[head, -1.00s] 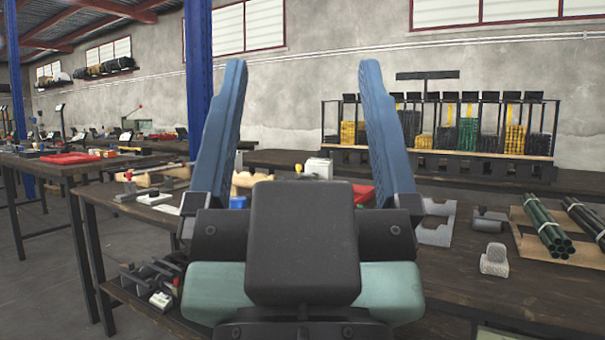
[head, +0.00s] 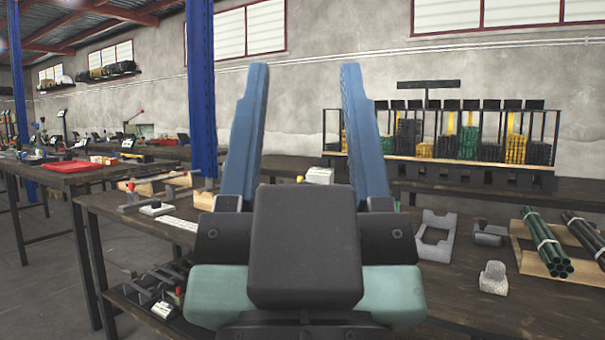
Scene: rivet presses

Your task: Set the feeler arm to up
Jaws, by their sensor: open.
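My gripper (head: 304,70) fills the middle of the head view, its two blue fingers pointing up and standing apart with nothing between them. I cannot make out the feeler arm; my gripper hides part of the bench top. A small fixture with a red-tipped part (head: 131,187) stands on the bench left of my gripper, too small to tell what it is. A white box-like device (head: 320,176) with a small yellow part shows between the fingers, farther back.
The dark workbench (head: 455,262) holds a grey bracket (head: 437,236), a grey block (head: 493,278) and green tubes (head: 543,242) on the right. A rack (head: 440,168) of coloured parts stands behind. A blue column (head: 201,90) rises behind the left finger. Another bench (head: 60,170) stands left.

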